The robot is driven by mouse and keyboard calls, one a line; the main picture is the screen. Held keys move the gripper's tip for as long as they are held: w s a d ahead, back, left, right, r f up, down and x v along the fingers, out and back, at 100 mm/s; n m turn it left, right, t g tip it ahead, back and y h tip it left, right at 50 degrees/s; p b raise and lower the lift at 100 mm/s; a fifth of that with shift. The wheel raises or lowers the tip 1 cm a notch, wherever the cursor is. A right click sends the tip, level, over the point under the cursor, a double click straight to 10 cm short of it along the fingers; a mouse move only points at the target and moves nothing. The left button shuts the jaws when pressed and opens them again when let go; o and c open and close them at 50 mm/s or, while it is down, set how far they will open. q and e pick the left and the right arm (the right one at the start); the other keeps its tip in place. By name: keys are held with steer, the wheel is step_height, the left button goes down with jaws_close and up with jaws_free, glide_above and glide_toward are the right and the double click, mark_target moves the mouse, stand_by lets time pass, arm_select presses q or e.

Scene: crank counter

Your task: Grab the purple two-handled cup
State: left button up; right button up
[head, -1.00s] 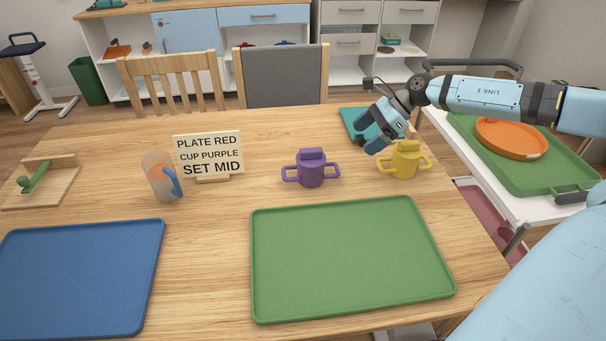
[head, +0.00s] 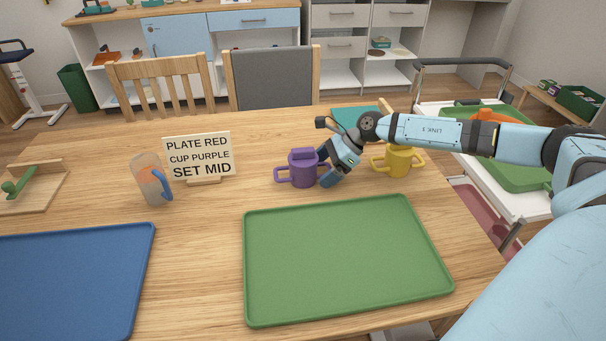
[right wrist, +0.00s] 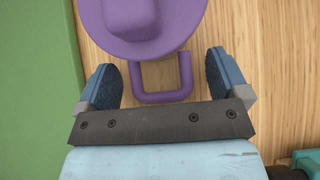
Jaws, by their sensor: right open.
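The purple two-handled cup (head: 302,167) stands upright on the wooden table, behind the green tray. My right gripper (head: 327,169) is at the cup's right side, in front of its right handle in the head view. In the right wrist view my right gripper (right wrist: 163,82) is open, with one finger on each side of the purple cup's handle (right wrist: 162,97). Gaps show between the fingers and the handle. The cup body (right wrist: 140,25) lies just beyond the fingertips. My left gripper is not in view.
The green tray (head: 345,262) lies in front, a blue tray (head: 70,285) at left. A sign (head: 199,157) reading "PLATE RED CUP PURPLE SET MID" and a tumbler with a blue handle (head: 150,180) stand left.

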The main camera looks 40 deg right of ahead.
steer(key=shift+a+f, duration=0.1)
steer(key=c, duration=1.2)
steer(key=shift+o, duration=0.2)
